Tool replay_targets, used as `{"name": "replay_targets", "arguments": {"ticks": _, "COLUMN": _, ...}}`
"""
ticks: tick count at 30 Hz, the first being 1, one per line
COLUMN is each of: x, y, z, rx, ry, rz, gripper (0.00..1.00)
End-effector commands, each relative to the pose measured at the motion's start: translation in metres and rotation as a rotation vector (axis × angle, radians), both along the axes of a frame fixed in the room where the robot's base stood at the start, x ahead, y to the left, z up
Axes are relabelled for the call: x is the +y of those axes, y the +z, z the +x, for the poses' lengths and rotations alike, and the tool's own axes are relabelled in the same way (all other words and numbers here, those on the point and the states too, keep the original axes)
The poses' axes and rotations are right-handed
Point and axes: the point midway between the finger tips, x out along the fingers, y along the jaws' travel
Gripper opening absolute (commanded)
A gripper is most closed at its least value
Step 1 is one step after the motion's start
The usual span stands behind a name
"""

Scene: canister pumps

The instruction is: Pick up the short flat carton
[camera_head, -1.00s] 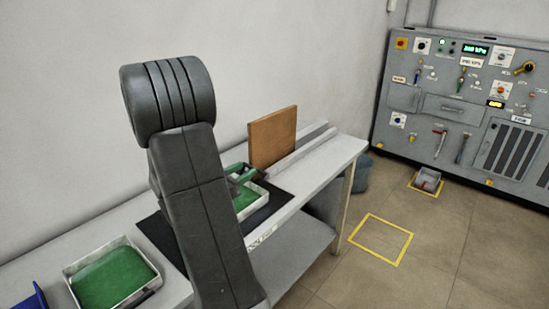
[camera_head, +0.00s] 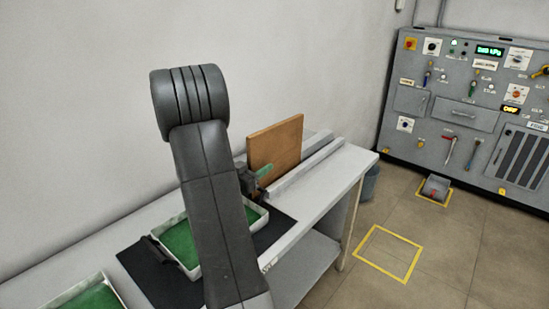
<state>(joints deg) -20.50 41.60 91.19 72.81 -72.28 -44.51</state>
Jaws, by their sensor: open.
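A flat brown panel (camera_head: 274,143), which looks like the carton, stands upright and slightly tilted on the bench near pale rails. I cannot tell its depth from this view. My gripper (camera_head: 262,178), dark with a green finger, is just in front of the panel's lower left part. It looks open and nothing shows held in it. My own arm hides much of the gripper. Whether a finger touches the panel cannot be told.
A white tray with a green lining (camera_head: 180,244) sits on a black mat (camera_head: 145,273); another tray (camera_head: 92,297) is at lower left. Pale rails (camera_head: 307,158) run beside the panel. The wall is close behind. A grey control cabinet (camera_head: 462,105) stands right, beyond a yellow floor square (camera_head: 388,254).

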Motion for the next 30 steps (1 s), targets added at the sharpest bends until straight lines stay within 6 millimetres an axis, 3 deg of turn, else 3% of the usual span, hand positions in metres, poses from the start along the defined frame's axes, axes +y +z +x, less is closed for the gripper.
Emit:
{"name": "replay_targets", "arguments": {"ticks": 3, "x": 0.0, "y": 0.0, "z": 0.0, "rx": 0.0, "ry": 0.0, "rz": 0.0, "gripper": 0.38}}
{"name": "replay_targets", "arguments": {"ticks": 9, "x": 0.0, "y": 0.0, "z": 0.0, "rx": 0.0, "ry": 0.0, "rz": 0.0, "gripper": 0.0}}
{"name": "replay_targets", "arguments": {"ticks": 20, "x": 0.0, "y": 0.005, "z": 0.0, "rx": -0.002, "ry": 0.0, "rz": 0.001, "gripper": 0.0}}
{"name": "replay_targets", "arguments": {"ticks": 30, "x": 0.0, "y": 0.069, "z": 0.0, "rx": -0.006, "ry": 0.0, "rz": 0.002, "gripper": 0.0}}
